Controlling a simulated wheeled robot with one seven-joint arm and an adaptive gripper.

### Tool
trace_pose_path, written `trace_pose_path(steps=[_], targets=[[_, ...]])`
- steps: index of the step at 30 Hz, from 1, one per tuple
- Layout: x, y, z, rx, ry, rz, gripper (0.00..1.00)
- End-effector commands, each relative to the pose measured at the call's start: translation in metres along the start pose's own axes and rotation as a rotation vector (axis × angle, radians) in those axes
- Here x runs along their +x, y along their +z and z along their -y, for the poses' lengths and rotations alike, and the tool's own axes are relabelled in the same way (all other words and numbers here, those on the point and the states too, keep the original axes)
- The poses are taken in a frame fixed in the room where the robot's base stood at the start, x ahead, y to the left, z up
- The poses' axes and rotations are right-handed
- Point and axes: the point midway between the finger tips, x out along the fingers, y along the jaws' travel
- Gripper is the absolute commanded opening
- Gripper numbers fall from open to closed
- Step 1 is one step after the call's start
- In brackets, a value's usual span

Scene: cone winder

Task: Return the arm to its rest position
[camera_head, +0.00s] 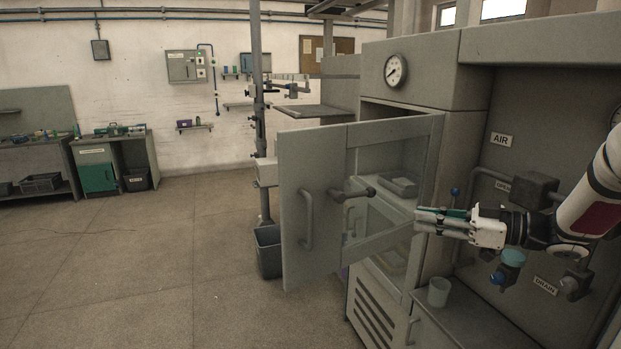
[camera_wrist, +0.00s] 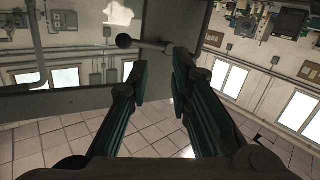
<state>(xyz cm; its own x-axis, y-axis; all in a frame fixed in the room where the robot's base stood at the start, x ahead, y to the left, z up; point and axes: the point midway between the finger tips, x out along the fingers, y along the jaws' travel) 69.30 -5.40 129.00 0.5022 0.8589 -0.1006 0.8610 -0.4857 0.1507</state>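My gripper (camera_head: 440,222) is at the right of the head view, held out level towards the left. It is in front of the grey machine and to the right of its swung-open door (camera_head: 312,165). In the wrist view my gripper (camera_wrist: 158,75) shows two green-lined fingers set apart with nothing between them. The door's dark handle knob (camera_wrist: 125,41) shows beyond the left fingertip. In the head view the door's lever handle (camera_head: 352,193) is a little left of my fingertips, with a gap between.
A panel with blue and dark valve knobs (camera_head: 512,258) is below my arm. A pale cup (camera_head: 439,292) stands on the ledge. A pressure gauge (camera_head: 396,71) is above. A grey bin (camera_head: 268,250) stands behind the door. The floor (camera_head: 150,260) at left is clear.

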Motion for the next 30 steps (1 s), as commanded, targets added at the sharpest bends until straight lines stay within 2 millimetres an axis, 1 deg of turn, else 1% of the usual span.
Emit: trace_pose_path(steps=[1,5,8,10,13,15,17,20,23,26,27,29,30], targets=[[0.004,-0.006,-0.006,-0.023,0.036,0.019,0.2],[0.014,-0.021,-0.025,-0.08,0.155,0.076,0.2],[0.019,-0.038,-0.041,-0.127,0.275,0.132,0.2],[0.019,-0.053,-0.053,-0.158,0.379,0.18,0.2],[0.012,-0.077,-0.066,-0.182,0.552,0.259,0.2],[0.002,-0.092,-0.069,-0.179,0.669,0.313,0.2],[-0.009,-0.102,-0.067,-0.163,0.76,0.361,0.2],[-0.03,-0.113,-0.054,-0.106,0.896,0.44,0.2],[-0.053,-0.116,-0.028,-0.019,1.002,0.519,0.2],[-0.072,-0.11,0.008,0.097,1.072,0.599,0.2],[-0.079,-0.106,0.026,0.15,1.089,0.631,0.2],[-0.088,-0.098,0.056,0.233,1.1,0.68,0.2],[-0.092,-0.092,0.077,0.291,1.097,0.712,0.2]])
